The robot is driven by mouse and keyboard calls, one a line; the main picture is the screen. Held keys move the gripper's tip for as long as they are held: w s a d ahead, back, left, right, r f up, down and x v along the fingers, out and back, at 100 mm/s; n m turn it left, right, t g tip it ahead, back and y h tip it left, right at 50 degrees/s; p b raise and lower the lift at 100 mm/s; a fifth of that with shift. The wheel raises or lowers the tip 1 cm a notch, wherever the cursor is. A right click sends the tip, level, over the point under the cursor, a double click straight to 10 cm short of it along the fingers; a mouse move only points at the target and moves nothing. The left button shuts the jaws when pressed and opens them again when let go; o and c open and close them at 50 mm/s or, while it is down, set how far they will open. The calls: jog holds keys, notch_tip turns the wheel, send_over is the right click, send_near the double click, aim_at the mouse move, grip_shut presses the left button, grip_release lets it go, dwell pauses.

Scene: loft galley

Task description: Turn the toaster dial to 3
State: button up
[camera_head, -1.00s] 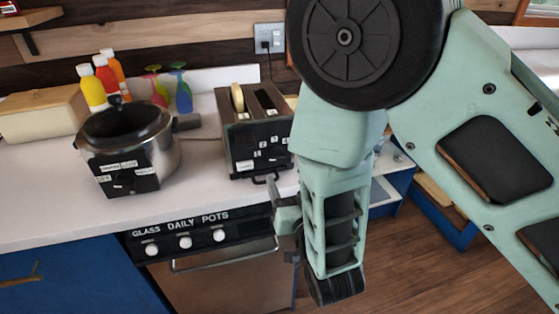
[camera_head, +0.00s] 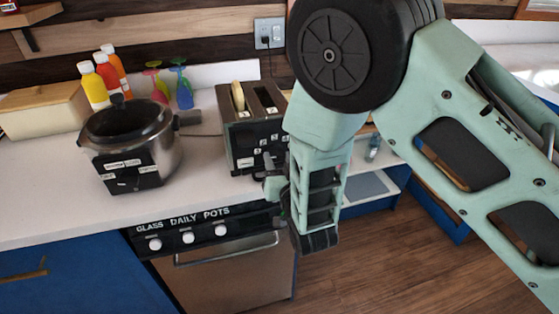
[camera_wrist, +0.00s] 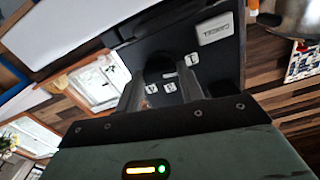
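The toaster (camera_head: 238,135) is a dark box on the counter with bread in one of its top slots. Small white number labels mark its front. My gripper (camera_head: 274,187) is low at the toaster's front right, and my arm hides part of that face. In the wrist view, the toaster front (camera_wrist: 215,65) fills the upper middle, with a CANCEL label. The dark rounded dial (camera_wrist: 160,68) shows between the two grey fingers of my gripper (camera_wrist: 160,82), which stand apart. I cannot tell whether they touch it, or which number it points to.
A slow cooker (camera_head: 125,145) stands left of the toaster. Bottles (camera_head: 92,88) and a bread box (camera_head: 42,110) are behind it. An oven (camera_head: 225,270) with white knobs is below the counter edge. The counter (camera_head: 45,200) is clear at front left.

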jog(key=shift+f+m+b, duration=0.15)
jog(key=shift+m+b, duration=0.15)
jog(key=shift+b, duration=0.3)
jog(key=m+b, duration=0.2)
jog(key=b, duration=0.1)
jog(key=shift+f, duration=0.1)
jog(key=m+b, duration=0.5)
jog(key=b, duration=0.2)
jog(key=m+b, duration=0.4)
jog(key=b, duration=0.2)
jog(key=shift+m, duration=0.4)
jog(key=m+b, duration=0.3)
jog(key=shift+r+m+b, duration=0.2)
jog(key=shift+m+b, duration=0.1)
jog(key=shift+b, duration=0.05)
jog(key=o, duration=1)
jog(key=shift+s, duration=0.1)
